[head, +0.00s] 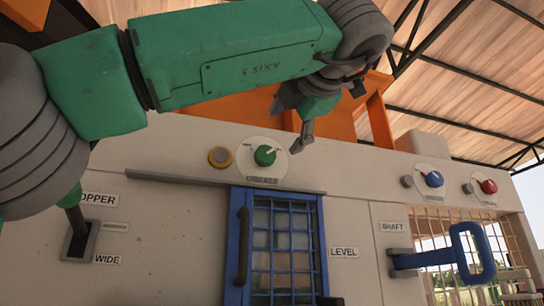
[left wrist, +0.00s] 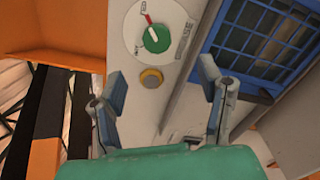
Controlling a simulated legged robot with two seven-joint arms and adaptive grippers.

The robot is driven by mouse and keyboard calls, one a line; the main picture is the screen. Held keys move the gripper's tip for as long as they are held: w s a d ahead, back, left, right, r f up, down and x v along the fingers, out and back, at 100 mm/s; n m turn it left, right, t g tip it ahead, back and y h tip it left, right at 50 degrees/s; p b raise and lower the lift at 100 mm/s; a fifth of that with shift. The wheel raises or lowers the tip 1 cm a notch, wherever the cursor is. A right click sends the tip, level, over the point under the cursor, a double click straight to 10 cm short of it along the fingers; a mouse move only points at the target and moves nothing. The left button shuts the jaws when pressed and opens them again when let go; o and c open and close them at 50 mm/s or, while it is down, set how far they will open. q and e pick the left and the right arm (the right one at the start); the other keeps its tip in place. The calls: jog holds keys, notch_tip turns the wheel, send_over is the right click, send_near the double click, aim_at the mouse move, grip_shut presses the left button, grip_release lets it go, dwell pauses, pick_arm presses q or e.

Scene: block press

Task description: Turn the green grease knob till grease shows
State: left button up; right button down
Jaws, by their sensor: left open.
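The green grease knob (head: 265,155) sits on a round white dial on the pale machine front, above the blue grid door. Its white pointer leans up and right in the head view. My left gripper (head: 299,131) hangs beside the dial, to its upper right, apart from the knob. In the left wrist view the knob (left wrist: 157,39) shows beyond the open fingers (left wrist: 161,68), with a red mark on the dial close to the pointer. The fingers hold nothing. The label under the knob is partly blurred. My right gripper is not in view.
A yellow-ringed button (head: 220,157) is left of the knob. A ledge (head: 225,181) runs below, over the blue door (head: 240,250). A blue knob (head: 434,179), a red knob (head: 488,187) and a blue shaft handle (head: 470,252) are to the right. A lever slot (head: 80,241) is at left.

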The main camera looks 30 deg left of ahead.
aim_at(267, 155)
pick_arm(q)
jog(key=w+a+n, duration=0.2)
jog(key=a+n, duration=0.1)
jog(key=n, duration=0.1)
jog(key=w+a+n+p, duration=0.1)
jog(key=w+a+n, duration=0.2)
jog(key=n, duration=0.1)
jog(key=w+a+n, duration=0.2)
jog(key=a+n, duration=0.2)
jog(key=shift+w+n+p, duration=0.35)
jog(key=shift+w+n, duration=0.05)
jog(key=shift+d, duration=0.1)
jog(key=shift+d, duration=0.1)
jog(key=shift+c, duration=0.5)
